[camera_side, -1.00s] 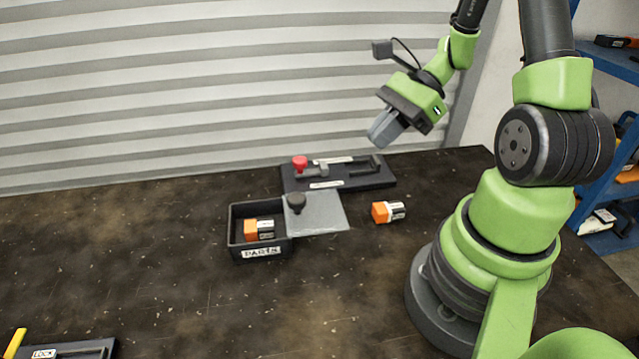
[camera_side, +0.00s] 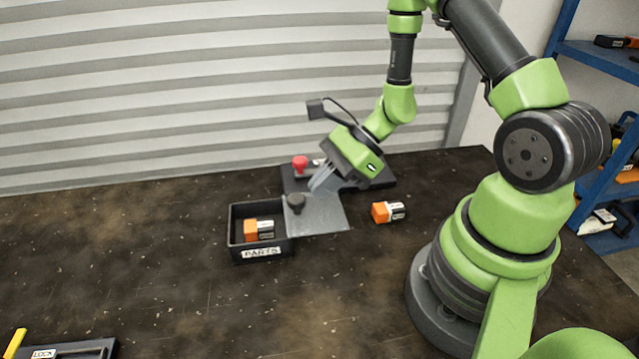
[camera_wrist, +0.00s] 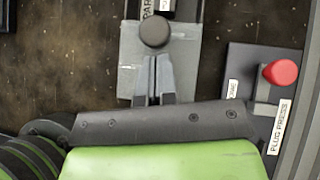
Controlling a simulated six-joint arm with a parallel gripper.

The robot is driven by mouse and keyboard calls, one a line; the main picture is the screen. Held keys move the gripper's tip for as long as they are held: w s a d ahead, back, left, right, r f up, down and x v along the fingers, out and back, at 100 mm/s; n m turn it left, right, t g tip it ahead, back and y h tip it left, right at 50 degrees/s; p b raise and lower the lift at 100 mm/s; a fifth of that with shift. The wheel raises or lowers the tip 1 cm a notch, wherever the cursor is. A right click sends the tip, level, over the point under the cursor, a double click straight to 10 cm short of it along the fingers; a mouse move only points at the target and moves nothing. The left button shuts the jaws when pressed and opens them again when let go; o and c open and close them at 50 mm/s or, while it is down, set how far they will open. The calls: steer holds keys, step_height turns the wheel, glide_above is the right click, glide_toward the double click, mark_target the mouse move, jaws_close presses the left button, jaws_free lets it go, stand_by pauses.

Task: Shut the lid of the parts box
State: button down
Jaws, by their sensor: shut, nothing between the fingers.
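The black parts box (camera_side: 262,252) stands on the table with its front label facing the side camera. Its grey sliding lid (camera_side: 328,217) is drawn out to the right, so the box is open. A dark round knob (camera_side: 296,202) stands on the lid's left end. An orange and silver part (camera_side: 258,230) lies inside the box. My gripper (camera_side: 318,186) is shut and empty, low over the lid just right of the knob. In the wrist view the closed fingertips (camera_wrist: 154,62) point at the knob (camera_wrist: 155,31) above the lid (camera_wrist: 187,57); contact cannot be told.
A second orange and silver part (camera_side: 388,212) lies on the table right of the lid. The plug press with its red knob (camera_side: 300,162) stands behind the lid. A lock fixture (camera_side: 70,350) is at the near left. The table left of the box is clear.

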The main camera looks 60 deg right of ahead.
steer(key=shift+w+a, duration=0.2)
steer(key=shift+a, duration=0.1)
steer(key=w+a, duration=0.7)
steer(key=shift+w+a, duration=0.1)
stand_by(0.4)
